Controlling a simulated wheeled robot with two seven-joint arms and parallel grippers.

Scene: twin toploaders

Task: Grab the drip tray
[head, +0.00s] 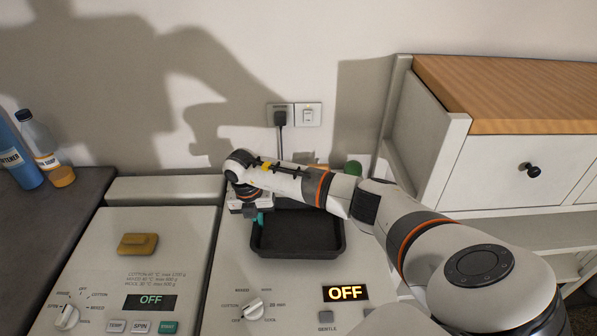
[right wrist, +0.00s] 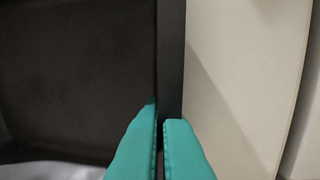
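The drip tray (head: 297,238) is a black, shallow rectangular tray lying on top of the right-hand toploader. My right gripper (head: 259,219) reaches down at the tray's left wall. In the right wrist view its teal fingers (right wrist: 160,122) are close together, one on each side of the dark tray wall (right wrist: 171,60), with only a thin dark gap between them. They look shut on the wall. The tray's dark inside fills the left of that view. My right arm hides part of the tray's far side. My left gripper is not in view.
The toploaders' panels read OFF, with a knob (head: 253,308) in front of the tray. A yellow sponge-like block (head: 138,244) lies on the left machine. Bottles (head: 47,150) stand on the dark counter at left. A white cabinet (head: 500,165) is at right. A plug (head: 280,117) is on the wall behind.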

